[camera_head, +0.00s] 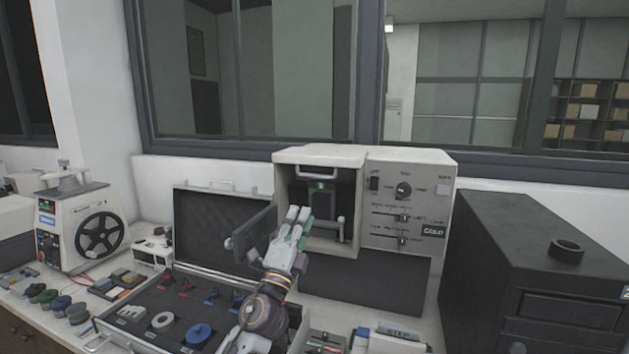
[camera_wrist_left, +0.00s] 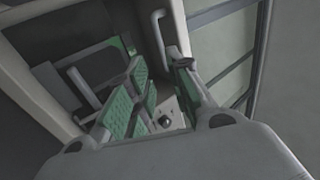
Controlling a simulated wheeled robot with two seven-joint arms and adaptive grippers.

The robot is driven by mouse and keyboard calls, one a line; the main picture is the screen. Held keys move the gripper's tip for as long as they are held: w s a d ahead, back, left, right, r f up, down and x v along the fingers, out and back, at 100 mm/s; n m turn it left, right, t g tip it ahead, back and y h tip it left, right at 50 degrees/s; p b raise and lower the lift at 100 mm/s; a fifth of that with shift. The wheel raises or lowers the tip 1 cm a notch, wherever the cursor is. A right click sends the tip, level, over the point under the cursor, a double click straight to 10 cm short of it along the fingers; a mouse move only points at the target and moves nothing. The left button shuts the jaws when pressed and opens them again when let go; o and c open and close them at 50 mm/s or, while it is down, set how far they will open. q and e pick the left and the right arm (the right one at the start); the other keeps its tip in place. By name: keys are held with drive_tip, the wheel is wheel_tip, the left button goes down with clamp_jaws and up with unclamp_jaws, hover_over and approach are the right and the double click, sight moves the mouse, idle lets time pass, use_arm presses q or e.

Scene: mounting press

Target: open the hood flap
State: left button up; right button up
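The white press (camera_head: 408,165) stands at the back centre with its front chamber open. A light top panel (camera_head: 320,154), which looks like the hood flap, lies over the chamber; a silver bar handle (camera_head: 316,173) sits just below its front edge. I cannot tell how far the flap is raised. A dark door panel (camera_head: 254,236) with a round knob stands swung out on the left. My left gripper (camera_head: 298,218) is at the chamber mouth, below the handle. In the left wrist view its green-padded fingers (camera_wrist_left: 168,100) are apart and nothing shows between them. My right gripper is out of view.
An open case (camera_head: 107,326) with coloured parts lies in front on the left, its lid raised behind. A dark cabinet (camera_head: 540,265) stands on the right. A white machine with a black wheel (camera_head: 100,236) stands far left. A window spans the back.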

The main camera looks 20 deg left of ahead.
sight(322, 163)
use_arm(q)
drive_tip(key=p+x, duration=0.3)
drive_tip(key=x, duration=1)
drive_tip(key=shift+p, duration=0.35)
drive_tip(key=shift+w, duration=0.15)
clamp_jaws()
drive_tip(key=shift+r, duration=0.1)
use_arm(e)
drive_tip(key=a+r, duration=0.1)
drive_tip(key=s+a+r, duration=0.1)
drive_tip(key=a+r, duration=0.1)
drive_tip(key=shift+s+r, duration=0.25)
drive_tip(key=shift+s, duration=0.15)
